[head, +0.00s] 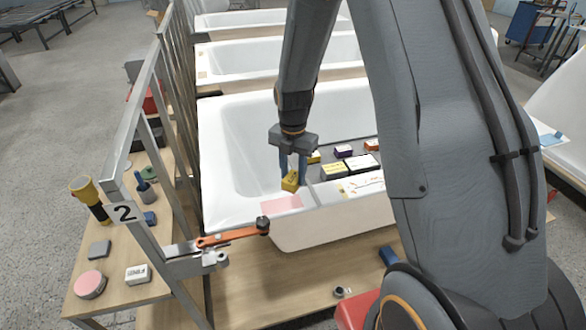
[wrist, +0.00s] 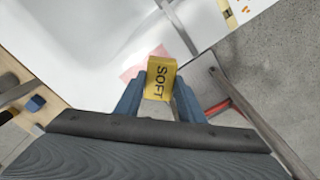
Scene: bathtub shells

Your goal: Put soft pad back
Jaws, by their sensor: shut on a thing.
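A pink patch (head: 281,205) lies on the tub rim just below and in front of the held pad. Whether the pad touches the rim cannot be told. A dark tray (head: 331,158) across the tub, right of my gripper, carries several small coloured blocks and white labelled pieces.
An orange-handled clamp (head: 232,237) reaches from the rail post to the tub's near corner. The wooden side bench (head: 120,255) holds a yellow torch (head: 88,198), a pink round pad (head: 90,284) and a white block (head: 138,274). The tub's inside (head: 240,135) is clear at left.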

